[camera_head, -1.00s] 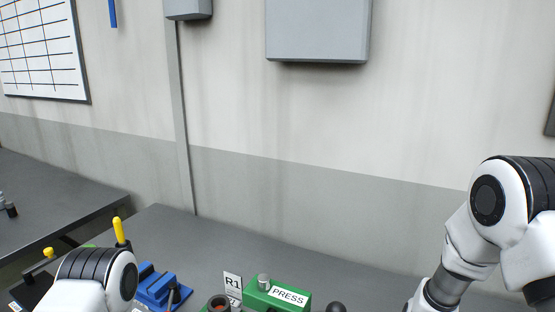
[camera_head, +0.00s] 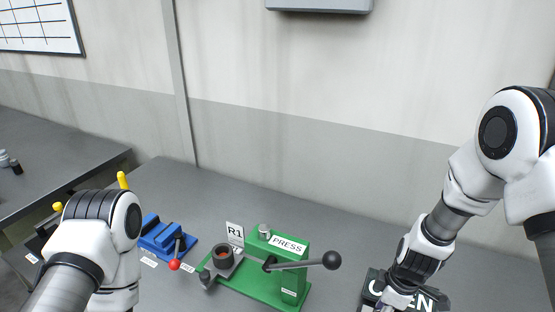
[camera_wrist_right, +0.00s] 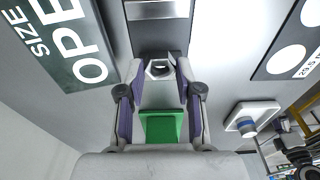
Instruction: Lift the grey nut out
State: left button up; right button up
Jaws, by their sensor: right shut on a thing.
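The grey nut (camera_wrist_right: 158,76) shows in the right wrist view as a small hexagonal ring with a dark hole. My right gripper (camera_wrist_right: 160,70), with purple-lined fingers, is shut on it, one fingertip on each side. I cannot tell whether the nut is resting on something or held clear. In the head view my right arm reaches down to the dark "OPEN" sign (camera_head: 428,300); the nut does not show there. The sign is also at the left of the right wrist view (camera_wrist_right: 68,45). My left arm is at lower left, its gripper out of frame.
A green press (camera_head: 290,272) with a black-knobbed lever stands mid-bench, beside a grey round holder (camera_head: 222,262) and an "R1" card (camera_head: 235,233). A blue fixture (camera_head: 163,237) with a red-knobbed lever is further left. The bench behind them is clear to the wall.

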jog(key=shift+r+p, duration=0.8)
jog(key=shift+r, duration=0.6)
